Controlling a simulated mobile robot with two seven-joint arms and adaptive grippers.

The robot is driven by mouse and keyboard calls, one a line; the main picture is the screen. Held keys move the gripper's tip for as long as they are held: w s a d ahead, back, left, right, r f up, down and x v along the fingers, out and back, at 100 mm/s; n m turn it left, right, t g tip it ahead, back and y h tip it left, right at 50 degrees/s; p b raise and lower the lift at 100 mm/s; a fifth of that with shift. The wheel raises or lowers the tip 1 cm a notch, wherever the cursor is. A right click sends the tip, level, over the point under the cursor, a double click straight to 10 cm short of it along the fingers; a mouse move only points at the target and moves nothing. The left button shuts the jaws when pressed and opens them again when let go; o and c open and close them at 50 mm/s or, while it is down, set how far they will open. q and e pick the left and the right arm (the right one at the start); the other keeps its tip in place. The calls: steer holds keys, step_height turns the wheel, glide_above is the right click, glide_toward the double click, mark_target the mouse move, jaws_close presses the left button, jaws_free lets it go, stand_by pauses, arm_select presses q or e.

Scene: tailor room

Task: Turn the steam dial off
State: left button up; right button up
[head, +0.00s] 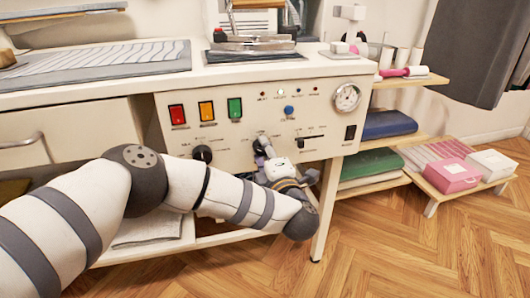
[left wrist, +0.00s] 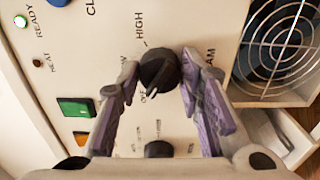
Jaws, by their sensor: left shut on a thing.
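The steam dial (left wrist: 159,70) is a round black knob on the cream control panel (head: 240,140). In the left wrist view, HIGH is printed above it, OFF just below-left, and part of a word ending in AM to its right. A pale mark shows at its lower edge, near OFF; its exact direction is hard to tell. My left gripper (head: 266,152) is at the panel front, its two purple-grey fingers closed on either side of the dial. In the head view the gripper mostly hides the dial. My right gripper is not in view.
Another black knob (head: 201,153) sits left of my gripper. Red, amber and green switches (head: 235,108), a blue button (head: 289,110), a slider (head: 310,137) and a gauge (head: 347,96) share the panel. Shelves with folded cloth (head: 388,124) stand at right, above open wooden floor.

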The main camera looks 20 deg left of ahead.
arm_select(q)
steer(key=o, duration=1.2)
steer(key=shift+c, duration=0.2)
steer(key=v, duration=1.2)
